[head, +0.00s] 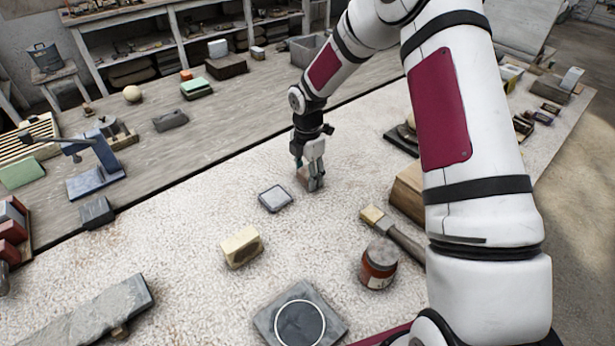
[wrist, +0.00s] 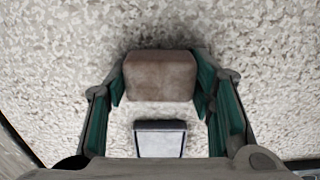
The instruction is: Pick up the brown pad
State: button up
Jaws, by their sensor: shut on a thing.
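The brown pad (wrist: 160,76) is a rounded, block-like piece between the two fingers of my gripper (wrist: 160,85) in the wrist view. The fingers touch its left and right sides, so the gripper is shut on it. In the head view my gripper (head: 312,182) points down at the speckled table, and the brown pad (head: 301,175) shows only in part beside the fingers. I cannot tell whether the pad is resting on the table or just above it.
A grey square pad with a dark rim (head: 276,198) lies close by. A dark slab (head: 271,322) lies at the front. Bare table (head: 180,250) lies left.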

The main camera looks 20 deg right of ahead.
jog(key=shift+r, duration=0.1)
jog(key=shift+r, duration=0.65)
jog(key=shift+s+r+p, duration=0.2)
jog(key=shift+r+p, duration=0.2)
jog(key=shift+r, duration=0.2)
jog(key=shift+s+r+p, duration=0.15)
jog(key=shift+r+p, duration=0.25)
jog(key=shift+r, duration=0.2)
jog(key=s+p, duration=0.2)
jog(key=s, duration=0.2)
jog(key=s+p, duration=0.3)
jog(key=s, duration=0.2)
jog(key=s+r+p, duration=0.1)
jog(key=s+p, duration=0.2)
jog(key=s, duration=0.1)
jog(key=shift+s+d+r, duration=0.1)
jog(key=shift+s+d, duration=0.05)
jog(key=shift+s, duration=0.2)
jog(key=shift+s+p, duration=0.65)
jog(key=shift+s, duration=0.2)
jog(key=shift+c, duration=0.4)
jog(key=shift+o, duration=1.3)
jog(key=c, duration=0.6)
jog(key=shift+o, duration=0.2)
